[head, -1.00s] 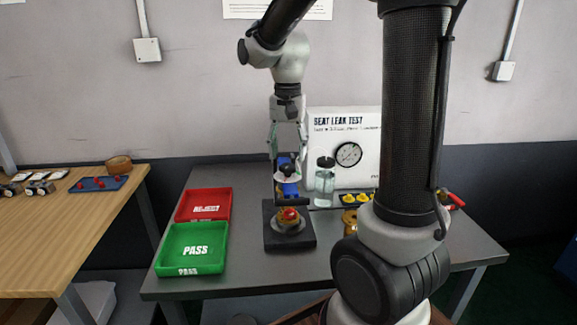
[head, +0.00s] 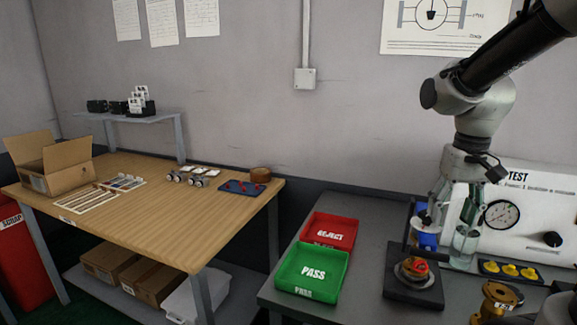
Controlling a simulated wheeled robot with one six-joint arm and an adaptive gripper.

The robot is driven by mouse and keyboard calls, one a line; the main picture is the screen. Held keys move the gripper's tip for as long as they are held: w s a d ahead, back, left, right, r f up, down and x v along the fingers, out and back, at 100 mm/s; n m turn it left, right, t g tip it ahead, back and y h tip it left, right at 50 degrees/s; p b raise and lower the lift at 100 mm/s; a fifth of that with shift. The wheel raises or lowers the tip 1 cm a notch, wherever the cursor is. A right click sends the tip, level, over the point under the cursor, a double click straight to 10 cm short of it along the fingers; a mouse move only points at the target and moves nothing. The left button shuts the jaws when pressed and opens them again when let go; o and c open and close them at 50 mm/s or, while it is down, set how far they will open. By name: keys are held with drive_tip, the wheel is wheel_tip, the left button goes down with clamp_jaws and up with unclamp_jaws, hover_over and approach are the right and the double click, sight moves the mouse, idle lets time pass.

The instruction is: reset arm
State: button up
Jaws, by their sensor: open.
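My arm comes in from the top right. My gripper (head: 454,216) hangs down over the grey bench with its fingers apart and nothing seen between them. A blue part (head: 426,240) stands just left of the fingers, and a clear bottle (head: 465,246) shows just below the right finger. I cannot tell whether the fingers touch either one. Below and in front, a black fixture block (head: 399,288) carries a round metal part with a red and yellow top (head: 415,267).
A green PASS tray (head: 313,288) and red REJECT tray (head: 338,221) lie left of the block. A gauge panel (head: 540,207) stands behind right. A brass part (head: 497,298) is at front right. The wooden table (head: 150,220) at left holds an open box (head: 58,167).

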drive_tip(key=s+d+r+n+t, duration=0.1)
drive_tip(key=s+r+t, duration=0.3)
drive_tip(key=s, duration=0.7)
drive_tip(key=shift+r+n, duration=0.3)
drive_tip(key=shift+n, duration=0.1)
